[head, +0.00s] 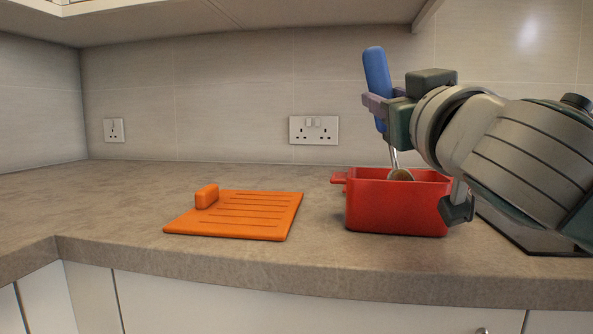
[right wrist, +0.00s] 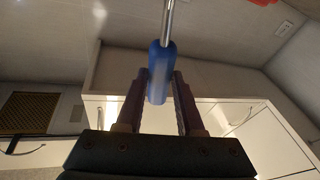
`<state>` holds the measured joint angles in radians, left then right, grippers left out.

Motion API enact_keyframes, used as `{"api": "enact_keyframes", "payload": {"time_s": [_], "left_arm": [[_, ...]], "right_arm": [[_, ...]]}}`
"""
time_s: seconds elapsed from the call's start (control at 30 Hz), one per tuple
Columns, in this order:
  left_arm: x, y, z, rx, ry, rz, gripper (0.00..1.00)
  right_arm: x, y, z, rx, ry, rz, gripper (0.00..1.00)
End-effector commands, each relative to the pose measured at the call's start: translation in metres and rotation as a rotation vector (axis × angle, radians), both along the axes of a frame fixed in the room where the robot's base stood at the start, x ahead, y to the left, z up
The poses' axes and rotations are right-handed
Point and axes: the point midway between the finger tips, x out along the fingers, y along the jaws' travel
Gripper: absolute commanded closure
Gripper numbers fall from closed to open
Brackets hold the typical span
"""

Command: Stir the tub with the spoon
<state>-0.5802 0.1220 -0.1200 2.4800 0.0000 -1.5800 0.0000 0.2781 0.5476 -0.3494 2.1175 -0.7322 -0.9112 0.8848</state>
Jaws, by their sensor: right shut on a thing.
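The red tub (head: 395,205) stands on the counter at the right, with a small handle on its left side. My right gripper (head: 374,104) is above the tub and shut on the blue handle of the spoon (head: 377,75). The spoon is close to upright, its metal shaft running down and its bowl (head: 401,174) partly showing at the tub's opening; the rest is hidden by the tub wall. In the right wrist view the blue handle (right wrist: 160,75) is between the two fingers (right wrist: 160,92). The tub's inside is hidden. My left gripper is not in view.
An orange ridged board (head: 250,215) with a raised block lies on the counter left of the tub. A dark flat thing (head: 510,232) is partly hidden behind my right arm. The counter (head: 110,205) at the left is clear. Wall sockets (head: 314,130) are behind.

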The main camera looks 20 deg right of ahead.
Motion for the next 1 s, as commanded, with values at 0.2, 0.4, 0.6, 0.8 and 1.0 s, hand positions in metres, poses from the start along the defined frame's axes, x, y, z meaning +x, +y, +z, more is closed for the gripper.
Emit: {"api": "enact_keyframes", "payload": {"time_s": [0.2, 0.4, 0.6, 0.8, 1.0], "left_arm": [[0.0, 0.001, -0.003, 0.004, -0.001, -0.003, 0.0], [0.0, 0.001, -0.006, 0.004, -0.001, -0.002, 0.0], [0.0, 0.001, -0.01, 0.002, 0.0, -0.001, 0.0], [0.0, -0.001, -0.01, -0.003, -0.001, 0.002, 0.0], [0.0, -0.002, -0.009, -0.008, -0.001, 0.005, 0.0]], "right_arm": [[0.002, -0.017, 0.0, -0.002, -0.002, -0.001, 1.0], [0.016, -0.025, 0.0, -0.001, -0.001, -0.002, 1.0], [0.03, -0.018, 0.0, 0.002, -0.003, 0.0, 1.0], [0.034, -0.005, 0.0, 0.003, -0.002, 0.003, 1.0], [0.029, 0.007, 0.0, -0.001, 0.0, 0.002, 1.0]]}}
